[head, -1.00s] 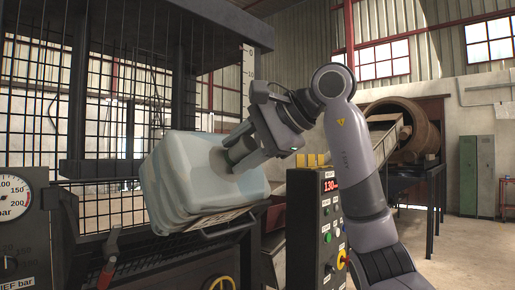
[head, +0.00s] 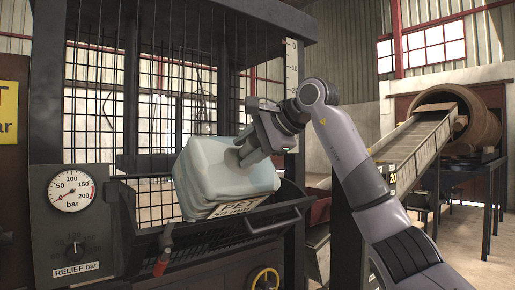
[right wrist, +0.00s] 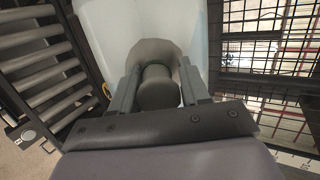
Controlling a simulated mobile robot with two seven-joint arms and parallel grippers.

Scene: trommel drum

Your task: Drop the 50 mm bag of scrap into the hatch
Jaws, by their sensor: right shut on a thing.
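The bag of scrap (head: 222,178) is a pale blue-white, rounded block with a label reading PET and a partly readable second line. My right gripper (head: 246,154) is shut on a grey neck at its upper right and holds it tilted. In the right wrist view the fingers (right wrist: 157,92) flank the round grey neck, with the pale bag (right wrist: 108,30) behind. The hatch (head: 290,203) is a dark open-topped chute on the front of the mesh cage. The bag overlaps its opening in the head view; whether it touches the rim is unclear. My left gripper is not in view.
A handle bar (head: 275,226) sticks out at the hatch's front. A lever with a red grip (head: 162,262) stands before it. A pressure gauge (head: 71,191) is on the left, a yellow handwheel (head: 265,280) below. A trommel drum (head: 470,118) with a sloping chute stands at the right.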

